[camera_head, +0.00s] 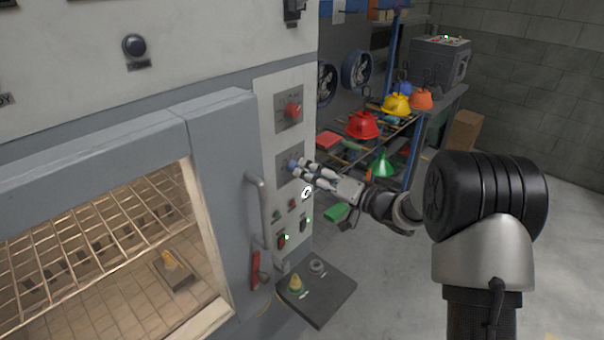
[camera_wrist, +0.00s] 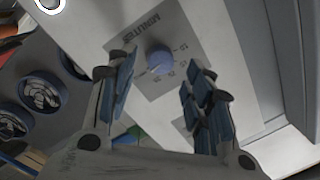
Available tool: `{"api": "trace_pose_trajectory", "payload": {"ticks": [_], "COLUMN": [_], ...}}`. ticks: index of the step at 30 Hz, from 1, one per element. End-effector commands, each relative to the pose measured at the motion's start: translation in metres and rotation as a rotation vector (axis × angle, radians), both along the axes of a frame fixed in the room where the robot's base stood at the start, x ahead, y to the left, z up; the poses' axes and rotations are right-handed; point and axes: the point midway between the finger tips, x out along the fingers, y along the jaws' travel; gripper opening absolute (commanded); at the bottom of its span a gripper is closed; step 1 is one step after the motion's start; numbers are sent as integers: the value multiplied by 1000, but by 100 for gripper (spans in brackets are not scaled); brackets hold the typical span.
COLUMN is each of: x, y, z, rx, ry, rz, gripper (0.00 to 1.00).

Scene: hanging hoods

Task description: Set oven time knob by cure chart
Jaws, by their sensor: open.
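The time knob (camera_wrist: 160,62) is a round blue-grey knob on a grey dial plate (camera_wrist: 160,22) lettered MINUTES, with marks around it. My gripper (camera_head: 304,171) is open at the knob. In the wrist view, its two fingers (camera_wrist: 159,80) stand to the left and right of the knob, with a gap on each side. Whether the fingertips reach past the knob's face is unclear. The pointer setting is too small to read. I cannot make out a cure chart.
A red knob (camera_head: 292,110) sits above on the same panel. Switches (camera_head: 282,241) and a door handle (camera_head: 262,205) are below and left. A dark shelf (camera_head: 325,300) juts out underneath. A rack of colored hoods (camera_head: 363,125) stands behind.

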Motion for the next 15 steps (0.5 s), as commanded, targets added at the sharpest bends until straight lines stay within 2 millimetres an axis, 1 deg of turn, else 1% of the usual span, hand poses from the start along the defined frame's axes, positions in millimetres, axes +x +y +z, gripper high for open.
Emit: {"api": "trace_pose_trajectory", "payload": {"ticks": [1, 3, 6, 10, 15], "x": [4, 9, 15, 18, 18], "y": [8, 15, 22, 27, 27], "z": [-1, -2, -1, -1, 0], "rx": [1, -2, 1, 0, 0], "ry": [-2, -1, 0, 0, 0], "rz": [3, 2, 1, 0, -1], "gripper": [47, 47, 47, 47, 47]}}
